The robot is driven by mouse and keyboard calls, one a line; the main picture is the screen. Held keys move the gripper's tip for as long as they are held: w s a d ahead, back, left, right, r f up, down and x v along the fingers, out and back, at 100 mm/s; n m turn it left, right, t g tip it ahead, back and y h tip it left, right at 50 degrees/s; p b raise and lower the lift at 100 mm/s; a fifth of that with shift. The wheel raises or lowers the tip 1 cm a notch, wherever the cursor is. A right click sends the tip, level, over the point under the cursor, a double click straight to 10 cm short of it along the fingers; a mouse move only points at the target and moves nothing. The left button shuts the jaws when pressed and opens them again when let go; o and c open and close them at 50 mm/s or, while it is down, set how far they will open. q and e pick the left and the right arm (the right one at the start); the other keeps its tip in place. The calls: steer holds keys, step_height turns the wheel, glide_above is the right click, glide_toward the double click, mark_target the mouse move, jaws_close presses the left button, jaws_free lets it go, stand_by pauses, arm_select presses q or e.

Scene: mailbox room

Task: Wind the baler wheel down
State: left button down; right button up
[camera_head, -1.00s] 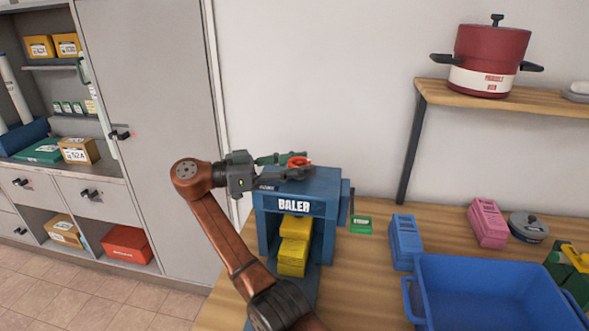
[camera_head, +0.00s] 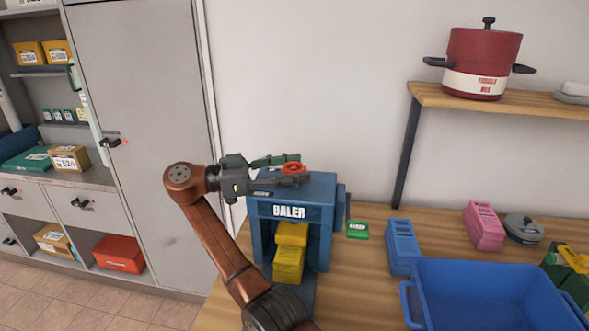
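The blue baler (camera_head: 320,195) stands on the wooden table, with yellow blocks (camera_head: 289,262) stacked in its open front. Its small red wheel (camera_head: 294,168) sits on top. My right gripper (camera_head: 295,169) reaches in level from the left, just above the baler's top. One finger lies on the far side of the wheel and one on the near side. The fingers partly hide the wheel, and I cannot tell whether they press on it. My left gripper is not in view.
Right of the baler are a small green box (camera_head: 357,230), a blue block (camera_head: 402,247), a pink block (camera_head: 483,226) and a large blue bin (camera_head: 428,291). A red pot (camera_head: 482,62) stands on the shelf above. A grey cabinet (camera_head: 140,150) stands at left.

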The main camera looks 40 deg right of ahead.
mark_target(294, 167)
steer(key=shift+f, duration=0.1)
step_height(294, 167, up, 10)
stand_by(0.6)
